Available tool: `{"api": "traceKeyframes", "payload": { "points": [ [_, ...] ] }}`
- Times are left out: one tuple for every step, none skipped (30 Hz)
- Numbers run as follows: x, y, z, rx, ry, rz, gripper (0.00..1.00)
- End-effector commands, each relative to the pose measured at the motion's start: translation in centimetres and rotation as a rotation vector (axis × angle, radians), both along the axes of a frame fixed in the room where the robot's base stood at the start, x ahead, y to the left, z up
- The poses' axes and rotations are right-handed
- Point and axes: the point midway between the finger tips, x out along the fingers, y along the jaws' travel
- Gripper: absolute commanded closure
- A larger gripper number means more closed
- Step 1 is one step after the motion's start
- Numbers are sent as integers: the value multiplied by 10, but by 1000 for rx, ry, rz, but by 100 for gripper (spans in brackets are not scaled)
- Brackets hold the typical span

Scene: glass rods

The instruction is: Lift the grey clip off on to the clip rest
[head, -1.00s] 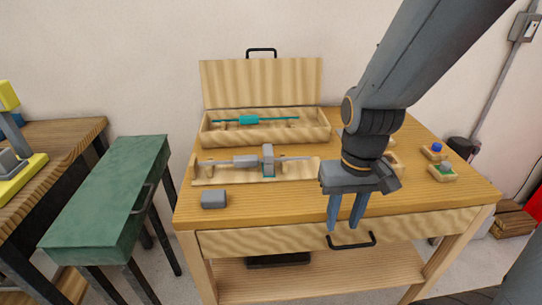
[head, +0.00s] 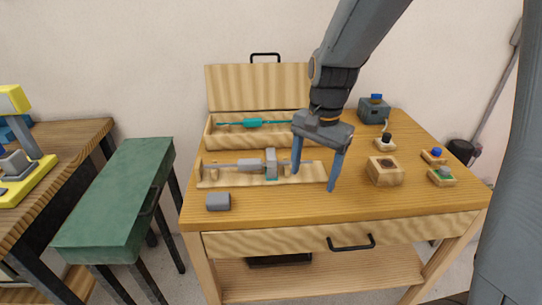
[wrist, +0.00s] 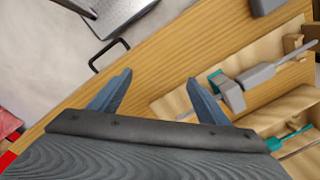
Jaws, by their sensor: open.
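A wooden cradle (head: 212,180) on the table bears a thin rod with grey fittings. The upright grey clip (head: 271,158) stands across the rod, with teal at its base; in the wrist view the clip (wrist: 232,96) is beside a teal piece (wrist: 216,77). A low grey block (head: 218,201) lies on the table in front of the cradle; I cannot tell whether it is the clip rest. My gripper (head: 314,181) is open, pointing down near the cradle's right end, to the right of the clip. In the wrist view nothing shows between its fingers (wrist: 158,78).
Behind the cradle is an open wooden case (head: 222,138) with a teal-handled rod (head: 252,122). To the right stand a wooden block with a hole (head: 385,171), a dark grey box (head: 374,109) and small holders (head: 441,177). The table's front middle is clear.

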Motion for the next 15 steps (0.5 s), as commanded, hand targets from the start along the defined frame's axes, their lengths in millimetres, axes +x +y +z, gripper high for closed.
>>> {"api": "traceKeyframes", "payload": {
  "points": [
    [18,10,9,10,5,-99,30],
    [27,16,13,16,11,-162,30],
    [40,24,19,23,16,-248,30],
    [49,30,22,29,23,-311,30],
    [58,36,26,35,29,-373,30],
    [68,43,30,42,36,-449,30],
    [75,49,33,46,43,-503,30],
    [82,54,36,51,47,-554,30],
    [90,60,39,56,56,-617,30],
    [95,64,41,60,61,-659,30],
    [100,69,43,63,66,-697,30],
    [105,73,45,66,72,-739,30],
    [108,76,46,68,76,-766,30],
    [110,78,47,69,79,-789,30],
    [113,80,48,72,82,-813,30]
  ]
}}
